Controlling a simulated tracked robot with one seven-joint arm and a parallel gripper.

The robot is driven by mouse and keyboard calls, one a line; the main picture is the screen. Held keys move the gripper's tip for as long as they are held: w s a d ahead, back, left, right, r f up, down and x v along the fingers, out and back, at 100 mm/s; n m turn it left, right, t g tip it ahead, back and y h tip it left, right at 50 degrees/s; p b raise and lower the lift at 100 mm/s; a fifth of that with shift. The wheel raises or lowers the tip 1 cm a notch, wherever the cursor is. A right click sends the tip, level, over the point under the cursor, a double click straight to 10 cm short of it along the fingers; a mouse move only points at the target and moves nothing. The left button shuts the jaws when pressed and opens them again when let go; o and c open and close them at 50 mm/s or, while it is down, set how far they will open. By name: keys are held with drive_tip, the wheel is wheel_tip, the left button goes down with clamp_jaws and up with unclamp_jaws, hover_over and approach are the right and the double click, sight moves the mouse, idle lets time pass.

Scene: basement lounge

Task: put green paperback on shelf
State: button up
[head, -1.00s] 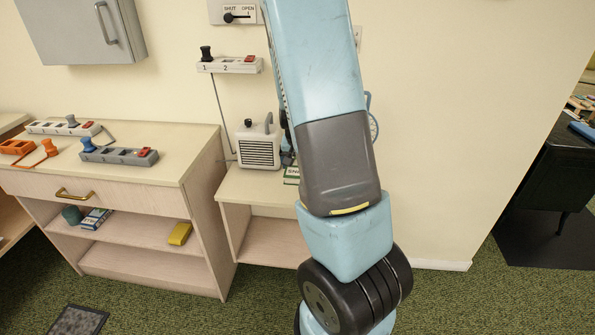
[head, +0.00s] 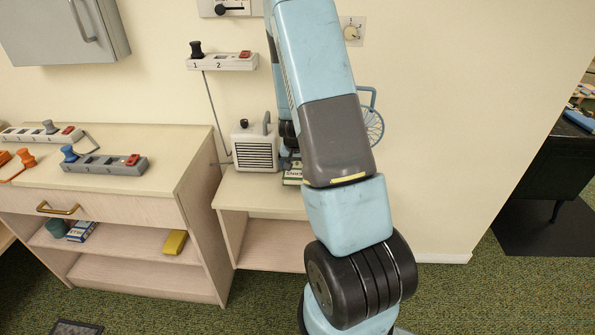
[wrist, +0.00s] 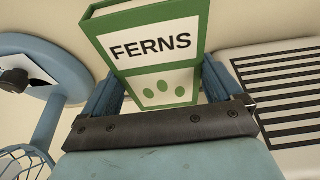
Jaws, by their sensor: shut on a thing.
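The green paperback (wrist: 153,52), a green-edged book with a white cover reading FERNS, stands between the two fingers of my gripper (wrist: 160,82) in the wrist view. My gripper is shut on it. In the head view only a small part of the book (head: 292,177) shows, left of my arm and above the low side table; my arm hides most of my gripper. Whether the book touches the table I cannot tell. A wooden cabinet with open shelves (head: 122,243) stands at the left.
A white box with a grille (head: 255,148) stands on the low side table (head: 240,190), close left of the book. A yellow block (head: 175,242) and a small box (head: 82,231) are on the cabinet's upper shelf. A wire-wheeled item (head: 372,125) is behind my arm.

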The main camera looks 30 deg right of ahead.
sight(297, 168)
wheel_tip(297, 168, down, 2)
drive_tip(key=shift+a+f, duration=0.1)
drive_tip(key=shift+f, duration=0.5)
drive_tip(key=shift+d, duration=0.25)
drive_tip(key=shift+f, duration=0.1)
drive_tip(key=o, duration=1)
drive_tip(key=shift+o, duration=0.2)
